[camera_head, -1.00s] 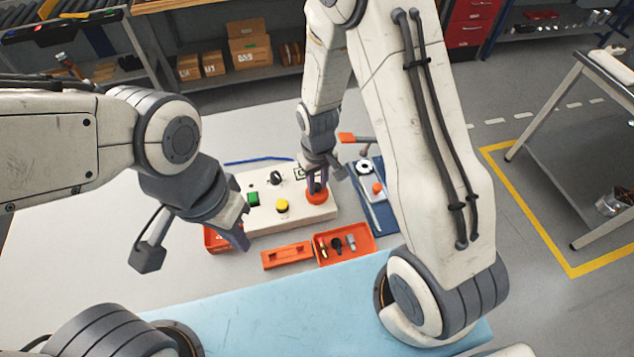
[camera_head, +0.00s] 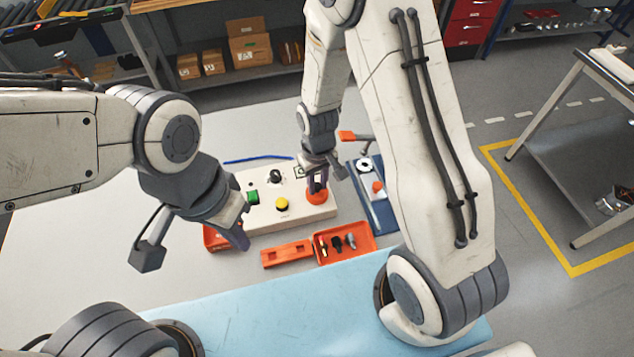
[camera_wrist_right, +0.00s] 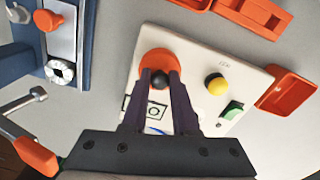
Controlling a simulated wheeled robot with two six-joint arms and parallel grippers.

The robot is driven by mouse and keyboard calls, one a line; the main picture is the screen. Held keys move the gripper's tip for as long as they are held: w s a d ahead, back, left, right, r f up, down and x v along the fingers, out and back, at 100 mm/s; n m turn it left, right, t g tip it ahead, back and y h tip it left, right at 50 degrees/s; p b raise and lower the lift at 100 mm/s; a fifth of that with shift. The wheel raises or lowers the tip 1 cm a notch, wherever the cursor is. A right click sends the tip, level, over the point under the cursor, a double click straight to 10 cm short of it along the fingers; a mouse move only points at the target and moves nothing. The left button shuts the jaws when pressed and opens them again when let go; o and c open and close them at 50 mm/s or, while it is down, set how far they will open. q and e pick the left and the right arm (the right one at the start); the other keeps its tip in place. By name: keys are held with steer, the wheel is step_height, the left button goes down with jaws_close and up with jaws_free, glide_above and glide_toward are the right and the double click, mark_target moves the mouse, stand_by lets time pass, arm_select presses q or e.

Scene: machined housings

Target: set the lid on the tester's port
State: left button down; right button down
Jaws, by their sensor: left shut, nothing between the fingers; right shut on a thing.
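The tester (camera_head: 243,217) is a cream box with a green switch, a yellow button and a black knob on its top. An orange round lid (camera_head: 317,198) with a dark ball knob is at its right end. It also shows in the right wrist view (camera_wrist_right: 158,60). My right gripper (camera_head: 317,186) is shut on the lid's knob, its fingers (camera_wrist_right: 160,82) pointing down at it. The port is hidden, and I cannot tell whether the lid is fully seated. My left gripper (camera_head: 243,222) is shut and empty, left of the tester's front corner.
An orange tray (camera_head: 346,258) with small parts and an orange block (camera_head: 287,254) lie in front of the tester. Another orange tray (camera_head: 214,240) sits under my left gripper. A blue fixture (camera_head: 379,213) stands close on the right. The table's left side is clear.

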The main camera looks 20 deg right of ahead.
mark_target(317, 186)
steer(key=shift+f, duration=0.2)
stand_by(0.3)
steer(key=c, duration=0.6)
jaws_free()
steer(key=shift+o, duration=0.3)
steer(key=o, duration=0.4)
steer(key=shift+r, duration=0.1)
steer(key=shift+r+p, duration=3.35)
steer(key=shift+r, duration=0.6)
